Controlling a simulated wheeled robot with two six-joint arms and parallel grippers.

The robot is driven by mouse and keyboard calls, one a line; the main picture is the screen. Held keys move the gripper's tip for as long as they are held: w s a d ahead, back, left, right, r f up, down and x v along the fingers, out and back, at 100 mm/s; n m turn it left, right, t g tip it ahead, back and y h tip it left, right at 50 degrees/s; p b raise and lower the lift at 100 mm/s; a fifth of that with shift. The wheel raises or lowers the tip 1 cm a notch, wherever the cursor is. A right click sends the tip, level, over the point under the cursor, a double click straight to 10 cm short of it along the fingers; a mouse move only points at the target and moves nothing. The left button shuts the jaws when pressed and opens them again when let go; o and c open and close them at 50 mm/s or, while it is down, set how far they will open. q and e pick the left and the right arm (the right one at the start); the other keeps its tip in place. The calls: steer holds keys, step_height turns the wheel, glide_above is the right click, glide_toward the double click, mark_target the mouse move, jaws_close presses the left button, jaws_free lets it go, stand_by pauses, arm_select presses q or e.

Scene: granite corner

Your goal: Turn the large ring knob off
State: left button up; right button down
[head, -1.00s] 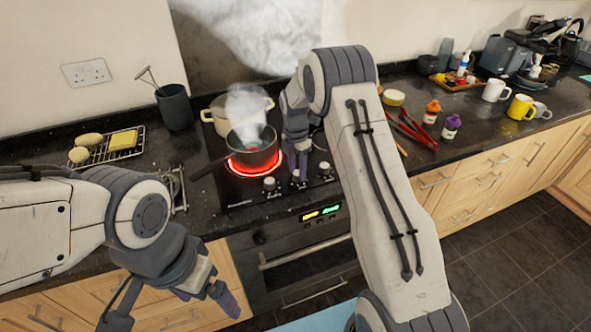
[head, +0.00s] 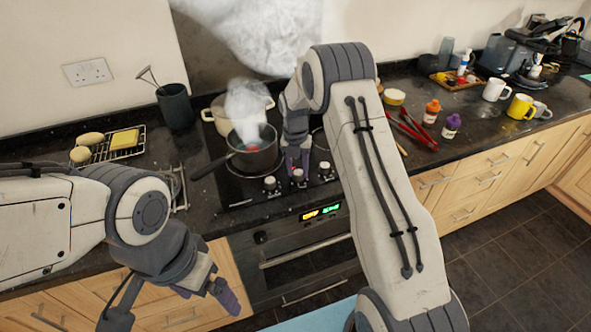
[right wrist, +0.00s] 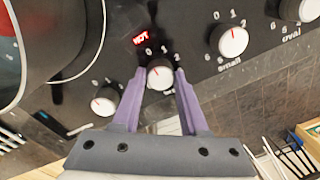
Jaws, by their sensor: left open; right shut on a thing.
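A white hob knob (right wrist: 160,76) with a red mark sits between the purple fingers of my right gripper (right wrist: 160,80) in the right wrist view. The mark seems to point up toward the printed 0, but I cannot be sure; the label below is mostly hidden. A red HOT sign (right wrist: 141,39) is lit above it. In the head view my right gripper (head: 298,168) is shut on this knob at the hob's front. The dark saucepan (head: 254,162) steams on the front ring. My left gripper (head: 207,290) is open and empty before the counter.
Other knobs, one marked small (right wrist: 233,41), flank the held one. A cream pot (head: 216,117) stands behind the saucepan. Red tongs (head: 415,130), bottles and mugs lie to the right. A wire rack (head: 118,147) is on the left.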

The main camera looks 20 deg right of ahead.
mark_target(296, 173)
steer(key=shift+s+a+f, duration=0.1)
steer(key=shift+s+a, duration=0.1)
steer(key=shift+c, duration=2.2)
jaws_free()
steer(key=shift+w+d, duration=0.1)
steer(key=shift+r, duration=0.25)
step_height(296, 173, up, 10)
steer(key=b, duration=0.2)
steer(key=shift+a, duration=0.2)
steer(key=shift+w, duration=0.1)
